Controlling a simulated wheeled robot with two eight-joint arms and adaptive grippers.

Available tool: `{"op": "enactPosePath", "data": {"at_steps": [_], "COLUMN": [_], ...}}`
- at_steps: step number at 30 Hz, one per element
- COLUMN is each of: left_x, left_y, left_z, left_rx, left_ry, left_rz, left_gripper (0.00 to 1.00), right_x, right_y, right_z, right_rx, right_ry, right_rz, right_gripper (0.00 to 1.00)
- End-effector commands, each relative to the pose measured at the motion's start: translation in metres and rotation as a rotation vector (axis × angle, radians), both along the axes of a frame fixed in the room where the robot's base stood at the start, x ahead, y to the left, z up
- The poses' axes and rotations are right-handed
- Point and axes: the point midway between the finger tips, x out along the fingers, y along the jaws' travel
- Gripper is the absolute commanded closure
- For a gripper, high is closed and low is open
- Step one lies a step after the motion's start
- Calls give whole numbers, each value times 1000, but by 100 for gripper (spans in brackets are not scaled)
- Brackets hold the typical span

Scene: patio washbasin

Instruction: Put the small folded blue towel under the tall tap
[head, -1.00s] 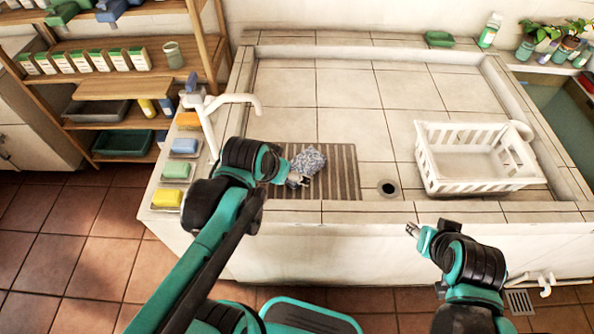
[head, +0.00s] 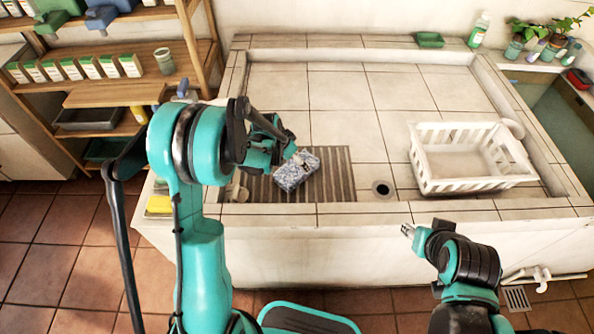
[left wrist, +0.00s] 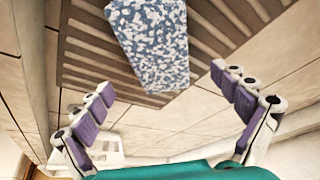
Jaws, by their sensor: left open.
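The small folded towel (head: 297,172), speckled blue and white, lies on the brown slatted mat (head: 338,178) in the basin. In the left wrist view the towel (left wrist: 152,45) is flat on the slats, beyond my fingertips. My left gripper (head: 268,172) is at the towel's left in the head view. It also shows in the left wrist view (left wrist: 163,84), with its purple-padded fingers wide apart and nothing between them. The tall tap is hidden behind my left arm. My right gripper (head: 408,230) is in front of the basin, away from the towel; its jaw opening is unclear.
A white basket (head: 470,185) stands at the basin's right, with a drain hole (head: 382,188) left of it. A green dish (head: 430,40) and a bottle (head: 479,30) are on the back rim. The basin's middle floor is clear.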

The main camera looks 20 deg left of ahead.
Motion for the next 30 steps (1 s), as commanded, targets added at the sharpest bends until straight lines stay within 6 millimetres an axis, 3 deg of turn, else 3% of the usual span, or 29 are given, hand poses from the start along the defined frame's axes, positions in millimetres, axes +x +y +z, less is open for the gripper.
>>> {"op": "enactPosePath", "data": {"at_steps": [14, 22, 29, 30], "left_x": [15, 17, 17, 17], "left_y": [-7, -8, -8, -8], "left_z": [-60, -63, -63, -63], "left_rx": [1, 0, 0, 0], "left_ry": [0, 0, 0, 0], "left_rz": [0, 1, 1, 1], "left_gripper": [3, 3, 64, 65], "right_x": [0, 0, 0, 0], "right_y": [0, 0, 0, 0], "right_z": [-30, -29, -29, -29], "right_rx": [0, 0, 0, 0], "right_ry": [0, 0, 0, 0], "right_rz": [0, 0, 0, 0], "right_gripper": [60, 60, 60, 60]}}
